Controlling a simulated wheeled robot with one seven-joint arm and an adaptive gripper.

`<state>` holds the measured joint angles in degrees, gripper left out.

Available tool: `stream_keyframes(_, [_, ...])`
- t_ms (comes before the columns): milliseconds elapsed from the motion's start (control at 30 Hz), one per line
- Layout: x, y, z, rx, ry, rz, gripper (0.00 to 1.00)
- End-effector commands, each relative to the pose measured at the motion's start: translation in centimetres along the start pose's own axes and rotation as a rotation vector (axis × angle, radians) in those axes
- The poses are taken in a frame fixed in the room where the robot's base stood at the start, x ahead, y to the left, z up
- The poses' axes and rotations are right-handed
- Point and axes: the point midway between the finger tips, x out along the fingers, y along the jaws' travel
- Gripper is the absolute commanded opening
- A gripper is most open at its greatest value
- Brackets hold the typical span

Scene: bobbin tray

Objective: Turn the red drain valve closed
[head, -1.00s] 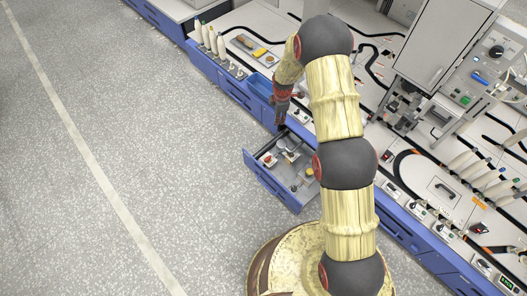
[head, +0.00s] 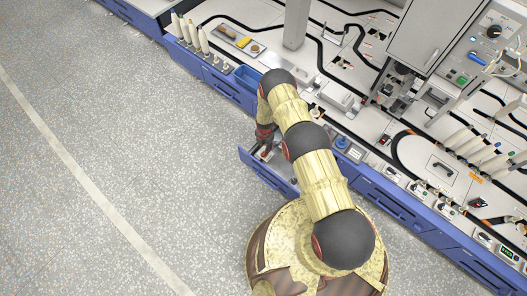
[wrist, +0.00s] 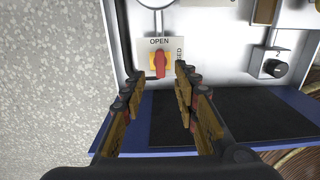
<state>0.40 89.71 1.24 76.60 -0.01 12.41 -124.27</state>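The red drain valve (wrist: 160,63) is a red handle on a yellow base, mounted on a pale plate (wrist: 143,58) in the open drawer. Its handle stands upright in the wrist view, in line with the word OPEN above it. A second word, ending in "SED", runs up the plate's right side, partly hidden by my right finger. My gripper (wrist: 158,88) is open and empty, with its fingers spread to either side just below the handle, not visibly touching it. In the head view my gripper (head: 266,140) is over the drawer (head: 268,172), and the valve cannot be made out.
A black knob (wrist: 273,67) on a pale block is to the right of the valve. A round gauge-like part (wrist: 155,3) is above the valve, cut off by the frame. The drawer's blue front edge (wrist: 130,138) lies below. White bobbins (head: 193,36) stand on the bench.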

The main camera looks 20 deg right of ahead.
Motion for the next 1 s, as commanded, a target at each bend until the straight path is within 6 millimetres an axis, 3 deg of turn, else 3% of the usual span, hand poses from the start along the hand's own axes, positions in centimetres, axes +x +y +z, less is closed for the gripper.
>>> stream_keyframes(200, [3.9, -0.1, -0.1, 0.001, 0.001, -0.002, 0.3])
stream_keyframes(400, [5.9, 0.0, 0.0, 0.002, 0.0, -0.001, 0.3])
stream_keyframes(767, [6.2, 0.0, 0.0, 0.002, 0.0, 0.0, 0.3])
stream_keyframes(1000, [6.2, 0.0, 0.0, 0.002, 0.0, -0.001, 0.17])
